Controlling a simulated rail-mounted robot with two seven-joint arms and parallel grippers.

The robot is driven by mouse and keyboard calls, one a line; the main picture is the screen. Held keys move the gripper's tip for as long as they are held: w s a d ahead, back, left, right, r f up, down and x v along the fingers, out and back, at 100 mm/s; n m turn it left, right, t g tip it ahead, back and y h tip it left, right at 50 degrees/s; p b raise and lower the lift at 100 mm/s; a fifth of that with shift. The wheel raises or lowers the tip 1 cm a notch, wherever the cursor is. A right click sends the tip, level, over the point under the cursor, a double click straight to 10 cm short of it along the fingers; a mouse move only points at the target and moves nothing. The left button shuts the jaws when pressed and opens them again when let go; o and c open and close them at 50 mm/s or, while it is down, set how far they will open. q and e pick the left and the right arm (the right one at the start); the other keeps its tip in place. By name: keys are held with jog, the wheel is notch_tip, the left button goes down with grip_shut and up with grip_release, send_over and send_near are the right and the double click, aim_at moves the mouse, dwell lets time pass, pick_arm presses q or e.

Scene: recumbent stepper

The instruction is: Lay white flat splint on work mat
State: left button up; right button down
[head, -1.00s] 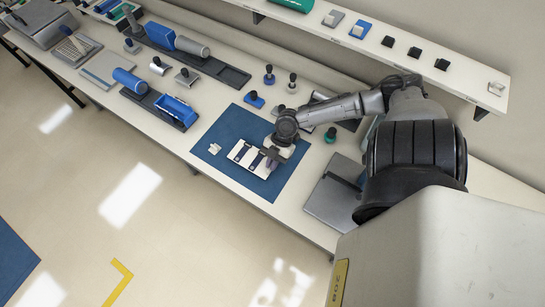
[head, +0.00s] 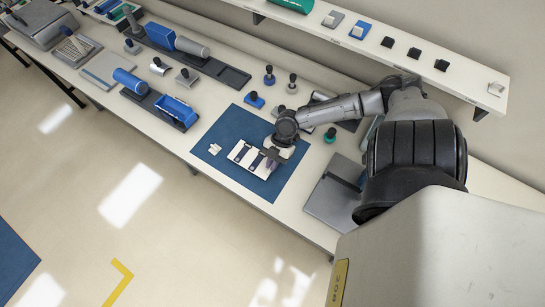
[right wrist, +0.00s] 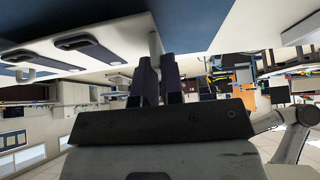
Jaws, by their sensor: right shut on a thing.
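In the right wrist view the two dark fingers (right wrist: 158,75) close on a narrow white part, and the splint's strapped face (right wrist: 70,57) shows to the left. My left gripper is not in view.
Several knobbed tools, one blue (head: 269,76), stand behind. The mat's front left is clear.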

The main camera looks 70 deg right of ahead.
jog(key=shift+f, duration=0.45)
dwell(0.6)
jog(key=shift+f+b, duration=0.1)
jog(key=shift+b, duration=0.25)
jog(key=shift+f, duration=0.25)
dwell(0.3)
jog(key=c, duration=1.2)
grip_release()
jog(key=o, duration=0.4)
jog(key=shift+c, duration=0.2)
